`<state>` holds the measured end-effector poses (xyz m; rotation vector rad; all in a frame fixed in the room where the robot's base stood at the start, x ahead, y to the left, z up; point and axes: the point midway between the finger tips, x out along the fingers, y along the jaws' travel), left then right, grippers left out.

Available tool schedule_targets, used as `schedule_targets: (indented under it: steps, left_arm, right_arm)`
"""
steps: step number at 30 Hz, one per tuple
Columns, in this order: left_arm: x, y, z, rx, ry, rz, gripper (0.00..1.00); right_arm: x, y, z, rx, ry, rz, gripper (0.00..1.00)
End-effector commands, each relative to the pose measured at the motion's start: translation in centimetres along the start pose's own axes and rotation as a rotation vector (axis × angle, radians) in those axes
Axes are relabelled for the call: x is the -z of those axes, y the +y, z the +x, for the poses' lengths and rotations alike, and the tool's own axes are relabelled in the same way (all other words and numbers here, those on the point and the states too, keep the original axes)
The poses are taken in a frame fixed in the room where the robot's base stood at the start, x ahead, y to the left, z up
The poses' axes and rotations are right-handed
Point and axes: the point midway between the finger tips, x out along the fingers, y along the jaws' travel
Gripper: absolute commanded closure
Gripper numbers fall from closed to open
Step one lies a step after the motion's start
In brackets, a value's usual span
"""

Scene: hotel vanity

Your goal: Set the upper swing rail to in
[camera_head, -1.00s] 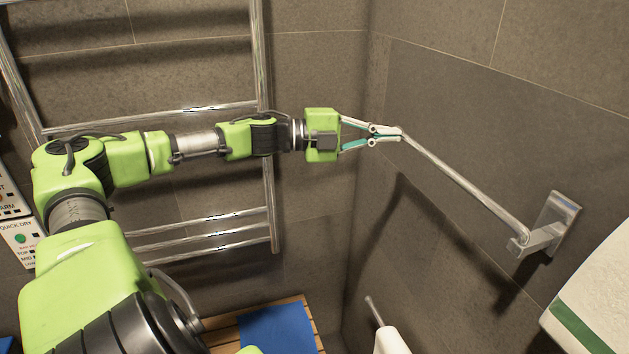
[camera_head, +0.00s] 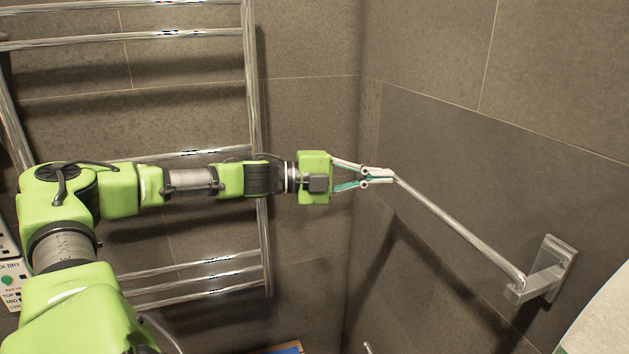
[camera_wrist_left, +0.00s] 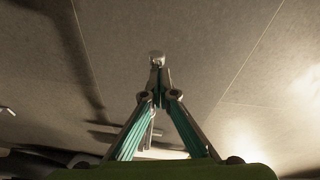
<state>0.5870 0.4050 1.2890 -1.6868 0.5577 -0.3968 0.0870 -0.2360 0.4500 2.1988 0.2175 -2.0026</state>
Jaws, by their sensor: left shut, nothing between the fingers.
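The upper swing rail (camera_head: 460,228) is a thin chrome bar that sticks out from a chrome wall bracket (camera_head: 556,265) on the right wall. Its free end points back and left towards the tiled corner. My left gripper (camera_head: 386,175) is shut, with its fingertips at the rail's free end in the head view. In the left wrist view, a bright metal end (camera_wrist_left: 157,60) shows just beyond the closed fingertips (camera_wrist_left: 158,85). I cannot tell whether they touch. The fingers hide a small part of the rail's end. My right gripper is not in view.
A chrome ladder-style towel rack (camera_head: 252,110) stands behind my left arm. A white, rounded thing (camera_head: 603,320) is cut off at the lower right. A small metal tip (camera_head: 367,347) shows at the bottom edge. The tiled wall above the rail is bare.

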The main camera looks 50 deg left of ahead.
Motion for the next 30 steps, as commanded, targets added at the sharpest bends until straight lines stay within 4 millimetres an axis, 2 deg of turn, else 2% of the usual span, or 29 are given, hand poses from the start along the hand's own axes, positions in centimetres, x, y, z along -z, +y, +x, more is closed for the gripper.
schedule_targets:
  steps: [11, 24, 30]
  left_arm:
    - [-0.2, -0.1, -3.9, 0.008, -0.012, 0.003, 1.0]
    - [0.1, 0.1, -10.7, 0.009, -0.011, 0.002, 1.0]
    - [0.2, 0.1, -12.1, 0.01, -0.01, 0.0, 1.0]
  right_arm:
    - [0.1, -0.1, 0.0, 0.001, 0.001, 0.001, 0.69]
    - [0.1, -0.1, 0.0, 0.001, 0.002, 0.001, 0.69]
    - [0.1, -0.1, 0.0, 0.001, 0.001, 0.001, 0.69]
